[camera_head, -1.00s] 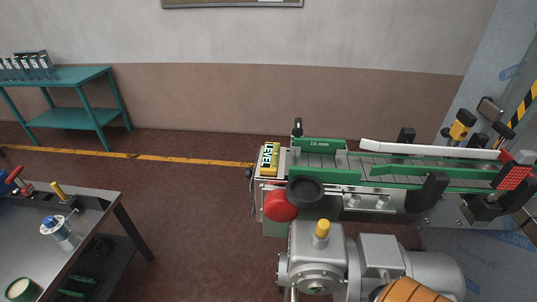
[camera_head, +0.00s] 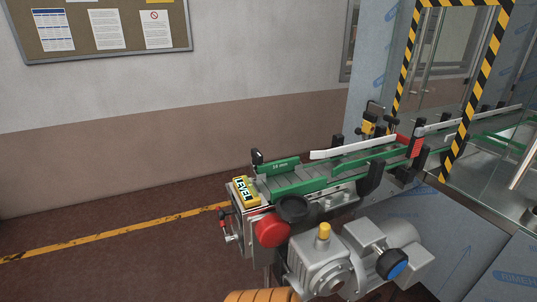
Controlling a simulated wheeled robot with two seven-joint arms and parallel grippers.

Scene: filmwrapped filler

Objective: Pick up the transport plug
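A small yellow plug (camera_head: 323,231), which looks like the transport plug, stands upright in the top of the grey gearbox (camera_head: 322,262). The gearbox is joined to a grey motor (camera_head: 370,240) below the near end of the conveyor. The plug is fully in sight, with nothing gripping it. Neither of my grippers can be seen. An orange ribbed part (camera_head: 262,295) shows at the bottom edge, cut off by the frame; I cannot tell what it belongs to.
The conveyor (camera_head: 310,182) with green guides runs back right towards a striped doorway (camera_head: 492,50). A red knob (camera_head: 272,230), black knob (camera_head: 293,209) and yellow LEVEL block (camera_head: 245,190) sit near the plug. A blue-capped knob (camera_head: 392,264) stands right. Floor at left is clear.

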